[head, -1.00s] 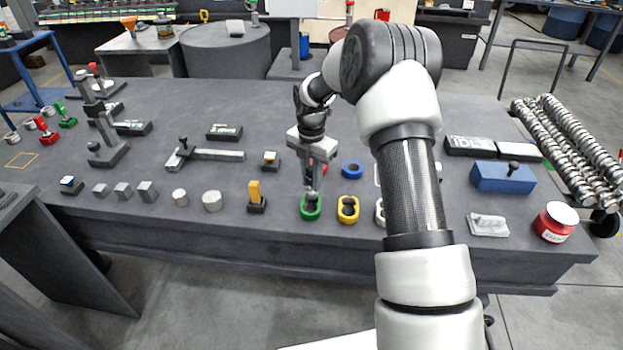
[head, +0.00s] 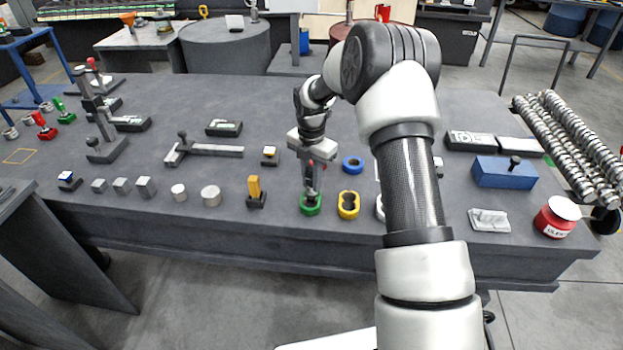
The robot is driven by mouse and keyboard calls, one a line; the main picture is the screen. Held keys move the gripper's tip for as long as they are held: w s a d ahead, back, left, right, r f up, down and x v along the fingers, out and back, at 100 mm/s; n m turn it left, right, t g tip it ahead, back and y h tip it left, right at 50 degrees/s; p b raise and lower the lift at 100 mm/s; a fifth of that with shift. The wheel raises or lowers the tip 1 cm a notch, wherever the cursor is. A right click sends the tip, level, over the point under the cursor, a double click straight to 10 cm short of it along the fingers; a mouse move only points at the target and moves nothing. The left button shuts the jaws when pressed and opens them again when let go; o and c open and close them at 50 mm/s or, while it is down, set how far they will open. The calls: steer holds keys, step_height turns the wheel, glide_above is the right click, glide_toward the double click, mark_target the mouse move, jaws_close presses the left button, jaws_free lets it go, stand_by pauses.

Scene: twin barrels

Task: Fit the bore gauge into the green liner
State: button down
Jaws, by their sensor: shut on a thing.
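The green liner (head: 317,210) is a green ring with a dark opening, standing near the front edge of the bench. My gripper (head: 312,184) is directly above it, pointing down, and is shut on the bore gauge (head: 310,192). The gauge shows only as a small red and grey piece between and below the fingers. Its lower end is at the liner's opening. I cannot tell how deep it sits or whether it touches the wall.
A yellow liner (head: 348,216) stands close on the right, with a blue ring (head: 353,160) behind it. A yellow block on a dark base (head: 255,193) is to the left. My arm hides part of the bench to the right.

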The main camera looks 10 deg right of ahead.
steer(key=shift+f+b, duration=0.35)
steer(key=shift+f, duration=0.45)
steer(key=c, duration=1.5)
jaws_free()
steer(key=shift+r, duration=0.15)
steer(key=shift+r+p, duration=1.25)
steer(key=shift+r, duration=7.35)
